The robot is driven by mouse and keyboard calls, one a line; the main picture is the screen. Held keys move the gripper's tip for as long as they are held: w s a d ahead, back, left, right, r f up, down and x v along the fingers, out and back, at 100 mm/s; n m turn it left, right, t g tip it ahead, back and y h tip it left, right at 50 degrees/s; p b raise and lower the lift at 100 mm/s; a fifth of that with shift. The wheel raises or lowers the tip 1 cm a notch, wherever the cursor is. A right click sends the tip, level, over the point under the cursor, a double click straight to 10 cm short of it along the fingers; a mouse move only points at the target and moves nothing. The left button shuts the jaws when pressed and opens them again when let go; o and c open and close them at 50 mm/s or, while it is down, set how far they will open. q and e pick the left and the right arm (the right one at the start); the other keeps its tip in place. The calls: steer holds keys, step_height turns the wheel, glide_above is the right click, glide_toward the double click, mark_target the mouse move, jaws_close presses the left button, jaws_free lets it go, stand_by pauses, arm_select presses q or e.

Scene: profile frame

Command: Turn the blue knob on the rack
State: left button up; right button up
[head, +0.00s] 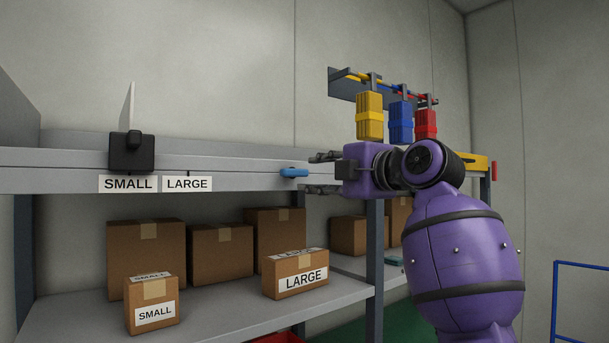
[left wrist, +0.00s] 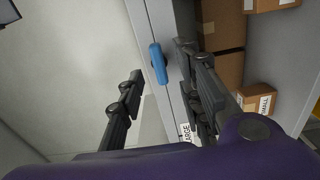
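The blue knob (head: 294,172) is a small elongated handle on the front edge of the rack's upper shelf (head: 235,170), lying roughly level in the head view. My left gripper (head: 322,173) is open and empty just right of the knob, with its fingers pointing at it, one higher and one lower. In the left wrist view the knob (left wrist: 158,63) appears between the fingertips of the left gripper (left wrist: 160,62). The fingers do not appear to touch it. My right gripper is in neither view.
A black box-like device (head: 131,152) stands on the shelf edge, left of the knob, above the SMALL (head: 128,184) and LARGE (head: 187,184) labels. Cardboard boxes (head: 295,274) stand on the lower shelf. Yellow, blue and red blocks (head: 401,121) hang behind my arm.

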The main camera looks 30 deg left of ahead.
arm_select(q)
steer(key=v, duration=0.4)
steer(key=shift+d+f, duration=0.1)
stand_by(0.3)
